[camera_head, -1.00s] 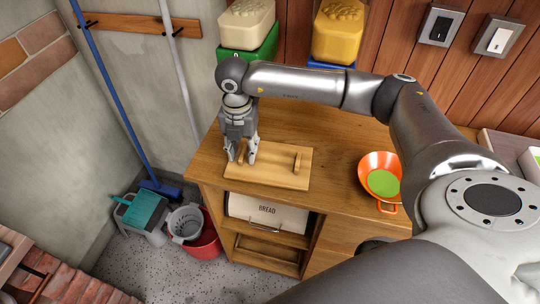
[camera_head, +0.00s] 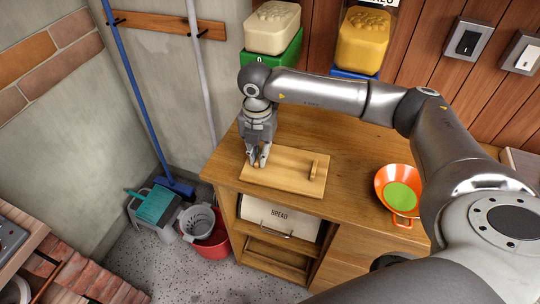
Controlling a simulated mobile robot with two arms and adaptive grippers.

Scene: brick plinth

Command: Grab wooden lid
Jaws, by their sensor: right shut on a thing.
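The wooden lid (camera_head: 286,171) is a light rectangular board with two upright handles, lying on the wooden cabinet top (camera_head: 218,166) near its front left edge. Its right handle (camera_head: 315,169) stands free. My right gripper (camera_head: 257,163) points down over the lid's left end, shut on the left handle, which its fingers mostly hide. Whether the lid touches the top all along its underside cannot be told. My left gripper is not in view.
An orange pan with a green inside (camera_head: 402,194) stands right of the lid. Green (camera_head: 274,50) and yellow (camera_head: 362,42) containers stand behind. A bread box (camera_head: 279,216) sits on the shelf below. A broom, buckets and dustpan (camera_head: 152,205) are at left.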

